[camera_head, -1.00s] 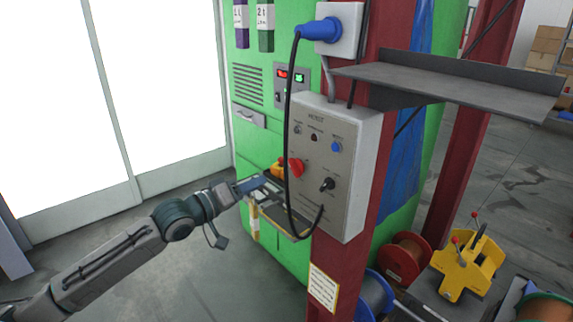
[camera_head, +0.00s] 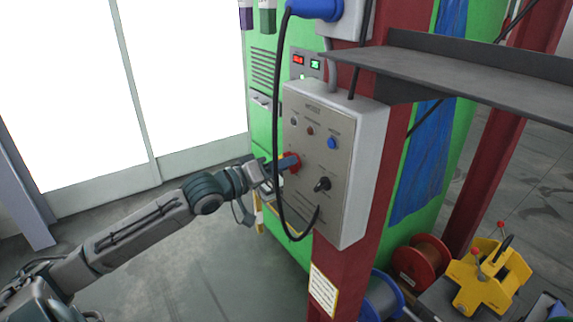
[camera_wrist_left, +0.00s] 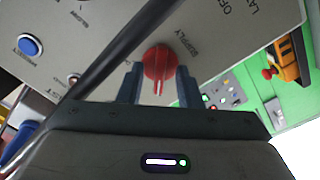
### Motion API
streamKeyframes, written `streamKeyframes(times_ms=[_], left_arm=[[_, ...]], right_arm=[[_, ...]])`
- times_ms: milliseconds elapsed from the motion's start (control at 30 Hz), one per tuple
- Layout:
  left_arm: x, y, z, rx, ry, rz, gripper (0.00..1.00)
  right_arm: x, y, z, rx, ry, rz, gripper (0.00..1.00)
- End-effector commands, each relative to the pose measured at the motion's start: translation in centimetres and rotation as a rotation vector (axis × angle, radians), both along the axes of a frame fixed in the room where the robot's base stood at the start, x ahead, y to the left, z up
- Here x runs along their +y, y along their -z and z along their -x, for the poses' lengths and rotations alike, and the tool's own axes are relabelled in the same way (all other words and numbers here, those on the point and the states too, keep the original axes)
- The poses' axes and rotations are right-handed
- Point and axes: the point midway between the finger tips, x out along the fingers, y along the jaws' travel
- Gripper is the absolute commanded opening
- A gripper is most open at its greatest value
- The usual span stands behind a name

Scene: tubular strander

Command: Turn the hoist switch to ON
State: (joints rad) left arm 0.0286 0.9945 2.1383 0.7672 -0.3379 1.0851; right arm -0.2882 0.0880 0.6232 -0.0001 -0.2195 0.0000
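The grey hoist switch box (camera_head: 335,160) is fixed to the dark red post. Its red rotary knob (camera_head: 291,162) is on the lower left of the front panel, partly hidden by my left gripper (camera_head: 284,164). In the left wrist view, the red knob (camera_wrist_left: 158,63) sits between the two fingertips of my left gripper (camera_wrist_left: 159,82), which are spread on either side of it. The gripper is open; I cannot tell if a finger touches the knob. The words SUPPLY and OFF show upside down near the knob. My right gripper is not in view.
A black cable (camera_head: 279,120) hangs in front of the box and crosses the left wrist view (camera_wrist_left: 125,45). A blue button (camera_head: 332,143) and a black plug (camera_head: 322,184) are on the panel. A grey shelf (camera_head: 460,75) juts out at right. Green cabinet (camera_head: 262,125) stands behind.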

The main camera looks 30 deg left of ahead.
Motion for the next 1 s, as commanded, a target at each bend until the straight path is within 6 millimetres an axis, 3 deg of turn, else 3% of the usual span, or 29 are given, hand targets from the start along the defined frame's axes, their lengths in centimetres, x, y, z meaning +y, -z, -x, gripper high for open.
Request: streamKeyframes(times_ms=[67,233,667,1000], left_arm=[[0.0,0.0,0.0,0.000,0.000,0.000,0.32],[0.0,0.0,0.0,0.000,0.000,0.000,0.00],[0.0,0.1,0.0,-0.019,0.000,-0.047,0.00],[0.0,0.3,0.0,-0.113,0.001,-0.269,0.00]], right_arm=[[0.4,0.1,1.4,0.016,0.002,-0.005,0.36],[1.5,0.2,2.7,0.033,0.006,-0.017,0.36],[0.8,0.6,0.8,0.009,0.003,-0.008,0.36],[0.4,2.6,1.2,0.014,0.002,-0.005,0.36]])
